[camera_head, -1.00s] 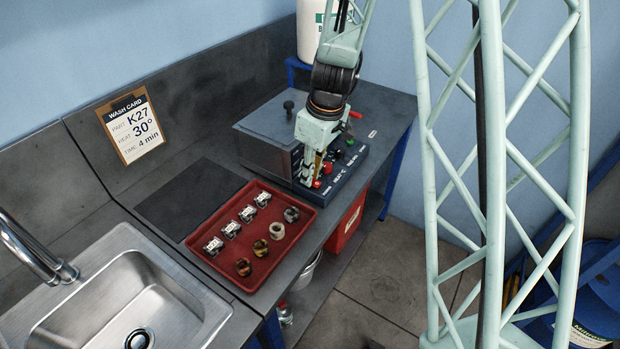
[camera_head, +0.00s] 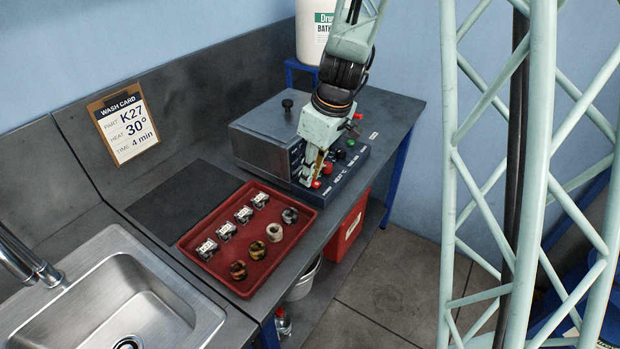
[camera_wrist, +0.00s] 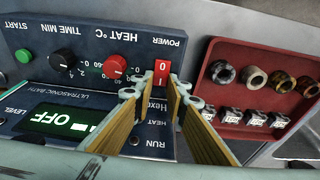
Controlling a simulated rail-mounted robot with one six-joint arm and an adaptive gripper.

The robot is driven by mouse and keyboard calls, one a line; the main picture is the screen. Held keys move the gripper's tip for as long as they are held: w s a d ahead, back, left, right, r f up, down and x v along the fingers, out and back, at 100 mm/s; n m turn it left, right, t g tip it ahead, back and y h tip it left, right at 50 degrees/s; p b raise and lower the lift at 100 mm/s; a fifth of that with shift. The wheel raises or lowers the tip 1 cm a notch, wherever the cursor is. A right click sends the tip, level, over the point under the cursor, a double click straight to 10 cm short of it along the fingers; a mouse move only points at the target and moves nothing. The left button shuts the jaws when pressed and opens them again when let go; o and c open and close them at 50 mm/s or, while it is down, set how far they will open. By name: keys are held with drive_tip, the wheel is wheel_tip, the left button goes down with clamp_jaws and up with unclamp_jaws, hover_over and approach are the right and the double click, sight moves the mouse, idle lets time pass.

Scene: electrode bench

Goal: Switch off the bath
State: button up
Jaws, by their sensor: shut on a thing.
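The ultrasonic bath (camera_head: 262,128) is a grey lidded box with a dark control panel (camera_head: 345,182) on its front, on the bench. Its red power switch (camera_wrist: 162,72), marked I and O, lies at the fingertips of my gripper (camera_wrist: 158,88) in the wrist view. The fingers stand apart, shut on the switch. In the head view my gripper (camera_head: 310,181) points down at the panel beside the switch, partly hiding the panel. The red heat knob (camera_wrist: 115,66) and black time knob (camera_wrist: 62,60) are near the fingers.
A red tray (camera_head: 225,257) with several small metal parts and rings stands close to the bath. A wash card (camera_head: 126,125) hangs on the back panel. A sink (camera_head: 130,295) is at the left. A white drum (camera_head: 312,40) stands behind. A dark mat (camera_head: 180,200) is bare.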

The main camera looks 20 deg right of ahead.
drive_tip(key=shift+w+d+r+t+b, duration=0.15)
drive_tip(key=shift+t+b, duration=0.15)
drive_tip(key=shift+b, duration=2.05)
drive_tip(key=o, duration=0.8)
drive_tip(key=shift+o, duration=0.3)
drive_tip(key=shift+y, duration=0.3)
drive_tip(key=shift+s, duration=0.2)
drive_tip(key=v, duration=1.2)
